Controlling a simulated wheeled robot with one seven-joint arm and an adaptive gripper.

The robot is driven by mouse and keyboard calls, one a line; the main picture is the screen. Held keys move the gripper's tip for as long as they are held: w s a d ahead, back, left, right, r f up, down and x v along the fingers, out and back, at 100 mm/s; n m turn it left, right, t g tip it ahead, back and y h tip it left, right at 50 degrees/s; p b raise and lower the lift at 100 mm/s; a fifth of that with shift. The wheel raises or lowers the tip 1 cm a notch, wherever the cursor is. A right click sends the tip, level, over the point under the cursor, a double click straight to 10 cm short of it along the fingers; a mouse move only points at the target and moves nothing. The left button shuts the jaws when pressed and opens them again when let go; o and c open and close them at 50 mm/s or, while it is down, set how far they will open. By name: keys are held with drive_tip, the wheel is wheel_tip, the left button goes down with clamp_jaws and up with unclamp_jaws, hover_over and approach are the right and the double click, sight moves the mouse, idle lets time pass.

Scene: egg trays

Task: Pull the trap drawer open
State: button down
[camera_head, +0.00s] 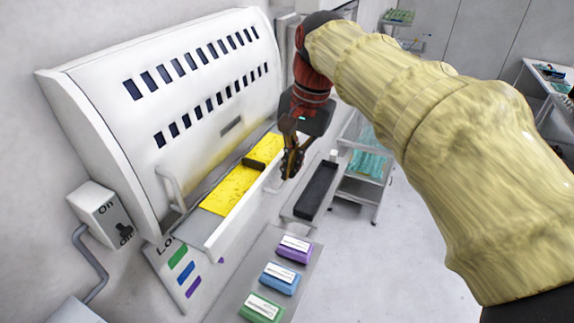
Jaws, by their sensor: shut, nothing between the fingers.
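A white cabinet (195,80) with rows of dark slots stands against the wall. At its lower front, a long white drawer-like tray (238,218) juts out. A bright yellow sheet (228,193) lies in it, with a small dark block (253,163) on top. I cannot tell for sure that this is the trap drawer. My gripper (290,168) points down by the tray's right end, just outside its front wall. Its fingers are shut and hold nothing. Whether it touches the tray cannot be told. A white bar handle (171,188) is on the cabinet's left front.
Green (262,308), blue (280,278) and purple (294,249) labelled blocks sit on a grey shelf in front. A black-topped tray (317,190) and a cart (366,170) stand right of my gripper. An On/Off box (100,208) is at left. Floor is clear at lower right.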

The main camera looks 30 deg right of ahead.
drive_tip(key=c, duration=2.5)
unclamp_jaws()
drive_tip(key=shift+f, duration=0.35)
drive_tip(key=shift+o, duration=1.3)
wheel_tip(320, 180, up, 12)
drive_tip(key=s+d, duration=0.1)
drive_tip(key=shift+s, duration=0.25)
drive_tip(key=shift+f, duration=0.1)
